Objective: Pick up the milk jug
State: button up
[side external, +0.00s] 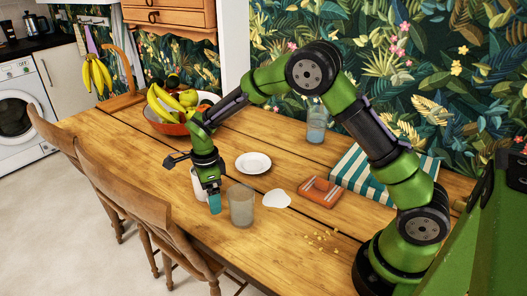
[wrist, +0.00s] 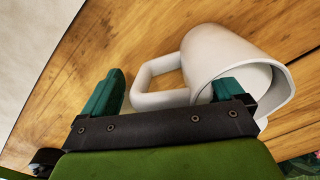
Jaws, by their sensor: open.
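The white milk jug (wrist: 229,54) fills the right of the wrist view, its handle (wrist: 143,84) toward the left. In the side view the jug (side external: 198,184) is mostly hidden behind my gripper (side external: 213,203). My gripper (wrist: 170,92) is open, pointing down close to the jug. In the wrist view the handle lies across the gap between the two teal fingers. The right finger overlaps the jug's open mouth; I cannot tell whether it is inside the mouth or only above it. The left finger is clear of the handle, over bare wood.
A cloudy glass (side external: 241,206) stands just right of my gripper. A white plate (side external: 254,163), a flat white patch (side external: 277,199) and an orange case (side external: 320,191) lie beyond. A fruit bowl (side external: 170,126) is behind. Wooden chairs (side external: 135,183) line the table's near-left edge.

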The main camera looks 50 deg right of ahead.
jog(key=shift+f, duration=0.2)
jog(key=c, duration=1.6)
jog(key=shift+r, duration=0.2)
